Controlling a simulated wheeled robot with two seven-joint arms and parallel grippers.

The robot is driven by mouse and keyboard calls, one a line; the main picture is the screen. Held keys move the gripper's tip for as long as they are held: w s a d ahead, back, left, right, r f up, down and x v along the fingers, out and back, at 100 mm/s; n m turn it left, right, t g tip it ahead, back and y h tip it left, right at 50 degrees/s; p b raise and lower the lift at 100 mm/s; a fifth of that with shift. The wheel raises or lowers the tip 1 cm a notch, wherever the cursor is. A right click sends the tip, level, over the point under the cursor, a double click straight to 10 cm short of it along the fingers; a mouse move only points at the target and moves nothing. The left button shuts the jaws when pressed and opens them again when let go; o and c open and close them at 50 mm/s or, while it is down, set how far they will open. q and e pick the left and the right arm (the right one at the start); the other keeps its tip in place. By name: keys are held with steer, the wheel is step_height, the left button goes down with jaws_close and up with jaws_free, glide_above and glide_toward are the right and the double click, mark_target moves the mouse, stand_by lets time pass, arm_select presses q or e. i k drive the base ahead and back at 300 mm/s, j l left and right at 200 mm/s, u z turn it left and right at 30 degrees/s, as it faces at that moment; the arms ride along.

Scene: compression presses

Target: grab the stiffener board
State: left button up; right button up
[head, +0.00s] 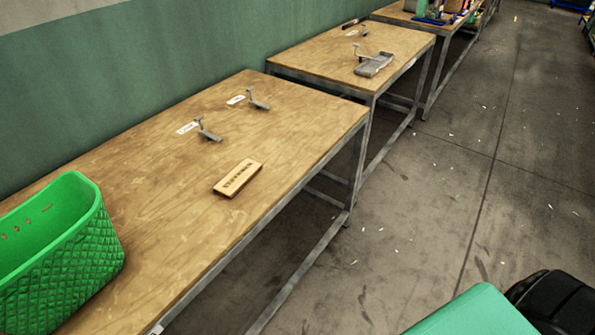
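The stiffener board (238,178) is a small flat tan board with a line of dark lettering on its top. It lies flat on the nearest wooden table (160,210), towards the table's right edge, with nothing on it. Neither of my grippers shows in the head view, so I cannot see how they stand.
A green textured basket (70,265) stands at the table's near left. Two small grey metal fixtures (208,131) (258,101) with white labels sit behind the board. A second table (330,55) holds a grey tray-like piece (374,65). The floor (430,200) at right is mostly open.

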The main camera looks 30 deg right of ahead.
mark_target(232, 183)
steer(key=z, duration=0.4)
steer(key=u, duration=0.3)
steer(key=i+l+u, duration=0.15)
steer(key=l+u, duration=0.2)
steer(key=i+l+u, duration=0.15)
steer(key=l+u, duration=0.9)
steer(key=i+l, duration=0.05)
